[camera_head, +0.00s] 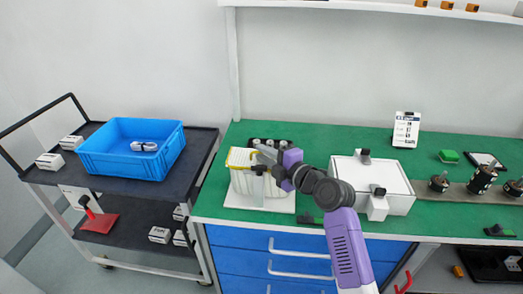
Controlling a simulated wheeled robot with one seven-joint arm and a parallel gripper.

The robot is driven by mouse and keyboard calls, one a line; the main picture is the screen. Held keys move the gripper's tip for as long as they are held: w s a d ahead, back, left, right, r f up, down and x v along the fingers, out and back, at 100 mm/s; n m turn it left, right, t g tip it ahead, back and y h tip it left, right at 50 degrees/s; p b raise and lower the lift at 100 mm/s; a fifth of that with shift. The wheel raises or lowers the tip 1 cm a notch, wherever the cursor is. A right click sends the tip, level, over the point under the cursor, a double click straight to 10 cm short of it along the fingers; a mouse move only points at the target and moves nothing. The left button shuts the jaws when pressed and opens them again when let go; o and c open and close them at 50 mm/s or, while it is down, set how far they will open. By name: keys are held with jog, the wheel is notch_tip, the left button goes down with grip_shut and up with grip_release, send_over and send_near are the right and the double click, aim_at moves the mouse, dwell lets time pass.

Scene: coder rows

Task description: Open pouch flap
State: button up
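A white, box-shaped pouch (242,181) with yellow along its top edge stands on a white base plate (285,205) at the left end of the green bench. My gripper (264,160) is at the top right of the pouch, reaching over it from the right. Its fingers overlap the pouch's upper edge in this view. I cannot tell whether they touch the flap or how far apart they are. The gripper and wrist hide part of the pouch's top and right side, so the flap's state is unclear.
Several dark cylinders stand behind the pouch. A white box (372,181) with black-and-white clamps sits to its right. A black cart (200,146) with a blue crate (120,163) stands left of the bench. Green bench top (340,137) is clear behind the white box.

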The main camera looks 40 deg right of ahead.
jog(key=shift+w+f, duration=0.1)
jog(key=shift+w, duration=0.55)
grip_shut()
dwell(1.0)
